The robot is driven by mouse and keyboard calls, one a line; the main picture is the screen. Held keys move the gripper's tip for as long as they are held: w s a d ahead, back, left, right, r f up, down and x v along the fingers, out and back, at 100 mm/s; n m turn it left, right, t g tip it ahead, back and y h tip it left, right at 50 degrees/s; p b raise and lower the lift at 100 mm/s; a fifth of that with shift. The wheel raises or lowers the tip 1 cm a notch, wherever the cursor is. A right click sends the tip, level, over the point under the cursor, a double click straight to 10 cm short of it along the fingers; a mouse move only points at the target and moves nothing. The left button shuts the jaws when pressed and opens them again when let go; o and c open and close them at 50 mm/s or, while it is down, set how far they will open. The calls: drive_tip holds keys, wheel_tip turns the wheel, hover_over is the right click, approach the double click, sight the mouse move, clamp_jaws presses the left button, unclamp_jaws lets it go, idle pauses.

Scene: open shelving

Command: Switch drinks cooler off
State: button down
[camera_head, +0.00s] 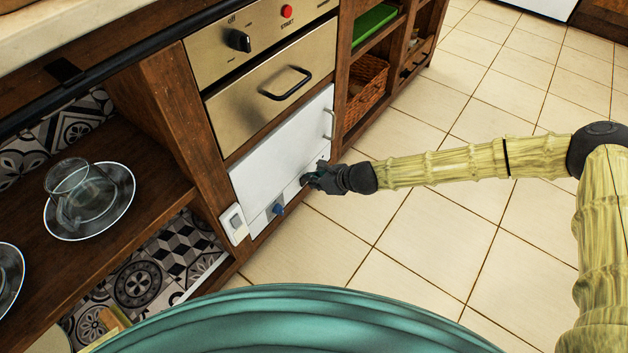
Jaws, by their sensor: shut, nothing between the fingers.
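A white-fronted unit (268,152), which looks like the drinks cooler, is built in low under a steel-fronted drawer. It has a pale handle (328,124) at its right side and a blue knob (278,209) on its lower strip. A small white switch box (234,223) is at its lower left corner; its switch position is too small to tell. My gripper (307,179) is shut and empty at the unit's lower right, right of the blue knob and apart from it. I cannot tell whether its tips touch the front. They hide part of the lower strip.
Above is a steel panel with a black dial (240,41) and a red button (287,11). The drawer handle (287,85) sticks out. Open shelves with a glass cup (70,180) are left; a wicker basket (366,88) is right. The tiled floor (440,235) is clear.

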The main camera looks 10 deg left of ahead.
drive_tip(key=p+v, duration=0.6)
drive_tip(key=v, duration=0.7)
drive_tip(key=shift+d, duration=0.2)
drive_tip(key=shift+s+f, duration=0.15)
drive_tip(key=shift+s, duration=0.05)
